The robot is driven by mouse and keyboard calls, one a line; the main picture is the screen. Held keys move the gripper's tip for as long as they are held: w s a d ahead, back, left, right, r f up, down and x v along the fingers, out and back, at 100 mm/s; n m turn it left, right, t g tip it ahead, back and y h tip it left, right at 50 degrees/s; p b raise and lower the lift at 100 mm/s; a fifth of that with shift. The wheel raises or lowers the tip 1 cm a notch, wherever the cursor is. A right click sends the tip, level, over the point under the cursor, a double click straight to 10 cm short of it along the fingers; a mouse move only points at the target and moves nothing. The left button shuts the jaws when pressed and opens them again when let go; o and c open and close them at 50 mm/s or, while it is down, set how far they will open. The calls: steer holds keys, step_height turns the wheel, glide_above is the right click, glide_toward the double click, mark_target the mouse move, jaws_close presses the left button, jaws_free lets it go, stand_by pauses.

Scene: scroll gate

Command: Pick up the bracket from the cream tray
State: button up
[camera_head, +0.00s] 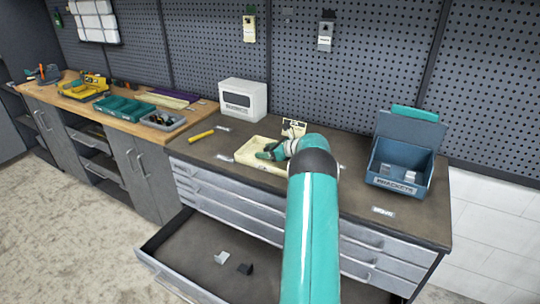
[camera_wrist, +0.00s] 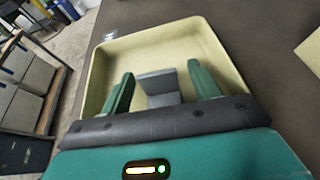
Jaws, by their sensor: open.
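The cream tray (camera_head: 246,158) sits on the dark workbench top in the head view, with my arm across its right side. In the wrist view the tray (camera_wrist: 205,32) fills the middle. A grey bracket (camera_wrist: 158,82) with an upright plate lies inside it. My gripper (camera_wrist: 160,80) is open, its green fingers on either side of the bracket, with no visible contact. In the head view my gripper (camera_head: 265,154) is over the tray, and the bracket there is hidden or too small to tell.
A blue bin labelled BRACKETS (camera_head: 398,186) with an open lid stands at the right, holding grey pieces. A white box (camera_head: 243,99) stands behind the tray. A yellow tool (camera_head: 201,136) lies left of it. An open drawer (camera_head: 205,262) below holds two small brackets.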

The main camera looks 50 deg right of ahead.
steer(key=c, duration=1.2)
steer(key=shift+o, duration=0.2)
steer(key=shift+r, duration=0.1)
